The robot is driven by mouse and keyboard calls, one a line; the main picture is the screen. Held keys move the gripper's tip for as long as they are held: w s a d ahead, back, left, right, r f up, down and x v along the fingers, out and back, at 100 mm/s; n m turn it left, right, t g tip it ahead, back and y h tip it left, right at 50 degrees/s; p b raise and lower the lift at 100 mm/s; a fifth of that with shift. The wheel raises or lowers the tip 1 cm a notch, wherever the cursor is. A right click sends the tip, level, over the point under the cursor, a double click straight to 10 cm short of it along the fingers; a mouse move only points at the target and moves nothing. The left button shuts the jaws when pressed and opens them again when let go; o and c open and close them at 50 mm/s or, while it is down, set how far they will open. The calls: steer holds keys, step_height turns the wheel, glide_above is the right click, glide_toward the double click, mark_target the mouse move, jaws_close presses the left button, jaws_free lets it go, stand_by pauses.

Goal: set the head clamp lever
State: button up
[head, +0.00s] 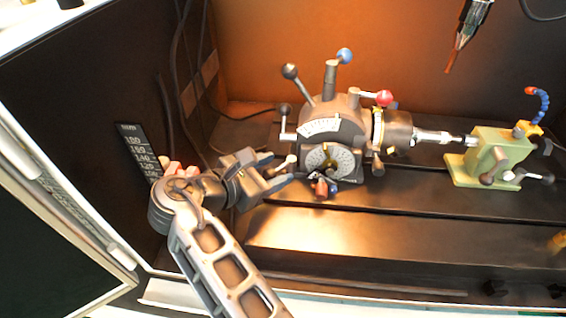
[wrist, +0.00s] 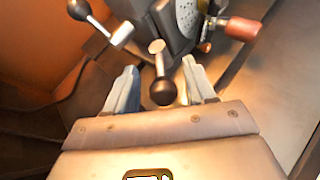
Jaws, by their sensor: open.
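The grey indexing head (head: 333,130) stands on the dark bed and carries several ball-ended levers. Nothing marks which one is the head clamp lever. My gripper (head: 281,168) is open at the head's lower left side. In the wrist view, a short lever with a dark ball knob (wrist: 163,91) lies between the two spread fingers, with gaps visible on both sides. Another dark-ball lever (wrist: 80,10) is at the upper left there; in the head view a dark-knobbed lever (head: 284,109) stands on the head's left side.
A blue-ball lever (head: 345,55) and a red-ball lever (head: 384,98) rise on top. A red handle (wrist: 243,29) is right of my fingers. A green tailstock (head: 490,155) stands to the right. A dark number plate (head: 138,150) and cables are left.

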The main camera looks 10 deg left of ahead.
mark_target(271, 169)
step_height(271, 169, up, 4)
steer(key=shift+f, duration=0.1)
steer(key=s+d+r, duration=0.2)
steer(key=d+r, duration=0.5)
steer(key=d, duration=0.4)
steer(key=shift+s+d, duration=0.15)
steer(key=shift+d, duration=0.1)
steer(key=shift+c, duration=0.4)
